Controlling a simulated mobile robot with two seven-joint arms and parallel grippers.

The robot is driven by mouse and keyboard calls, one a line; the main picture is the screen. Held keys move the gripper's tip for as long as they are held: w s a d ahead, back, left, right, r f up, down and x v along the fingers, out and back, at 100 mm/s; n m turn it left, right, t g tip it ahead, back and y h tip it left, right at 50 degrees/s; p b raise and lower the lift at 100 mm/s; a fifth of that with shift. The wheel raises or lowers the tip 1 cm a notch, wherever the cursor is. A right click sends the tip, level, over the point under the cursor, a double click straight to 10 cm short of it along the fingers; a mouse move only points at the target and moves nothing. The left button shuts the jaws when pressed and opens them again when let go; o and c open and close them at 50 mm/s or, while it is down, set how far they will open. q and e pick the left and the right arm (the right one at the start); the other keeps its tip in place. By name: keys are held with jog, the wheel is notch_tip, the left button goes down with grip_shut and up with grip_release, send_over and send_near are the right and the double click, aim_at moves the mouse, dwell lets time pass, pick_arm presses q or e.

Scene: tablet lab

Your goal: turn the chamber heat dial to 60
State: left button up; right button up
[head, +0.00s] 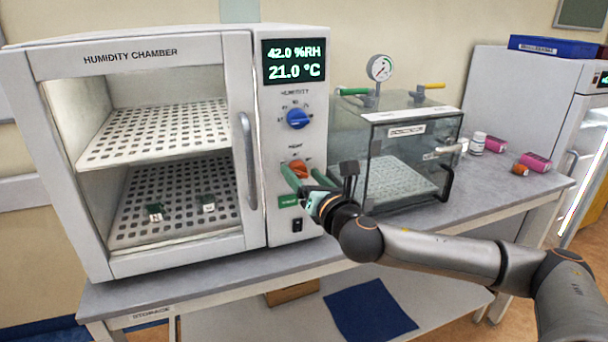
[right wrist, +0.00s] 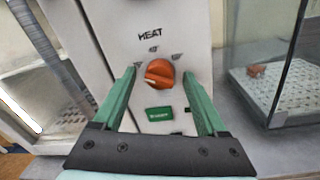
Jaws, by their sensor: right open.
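The humidity chamber (head: 235,60) stands on the bench with its door shut. Its orange heat dial (head: 299,168) is low on the control panel, below the blue humidity dial (head: 297,118). The heat dial also shows in the right wrist view (right wrist: 160,73), its pale pointer mark turned to the left and slightly down. The scale numbers around it are too small to read surely. The display (head: 294,61) reads 42.0 %RH and 21.0 °C. My right gripper (head: 305,177) is open, its green fingers one on each side of the heat dial, with visible gaps. My left gripper is out of view.
A green button (right wrist: 159,113) sits just below the heat dial, with a black switch (head: 297,225) lower down. A glass vacuum chamber (head: 400,160) stands close to the right of the panel.

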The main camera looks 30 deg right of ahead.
grip_shut()
dwell(0.6)
